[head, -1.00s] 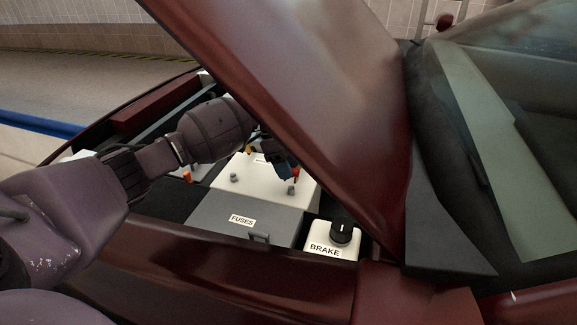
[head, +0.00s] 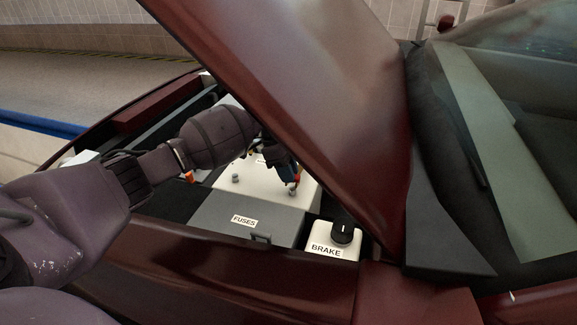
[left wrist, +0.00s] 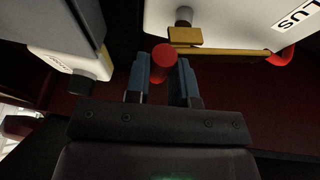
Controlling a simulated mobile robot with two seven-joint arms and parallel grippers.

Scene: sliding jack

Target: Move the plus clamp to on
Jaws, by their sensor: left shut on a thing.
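The plus clamp is a brass bar (left wrist: 235,52) with a red handle (left wrist: 163,63). My left gripper (left wrist: 162,82) is shut on the red handle, which sits between its two blue fingers. The bar's squared end lies beside a grey battery post (left wrist: 183,15); I cannot tell whether it is seated on it. In the head view my left gripper (head: 292,177) is over the right part of the white battery (head: 262,186), close to that post, and partly hidden by the raised hood. My right gripper is not in view.
The raised dark red hood (head: 320,100) hangs close over my left arm. A grey fuse box (head: 225,215) is in front of the battery, with a brake knob box (head: 333,245) to its right. Another grey post (head: 236,178) stands on the battery's left.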

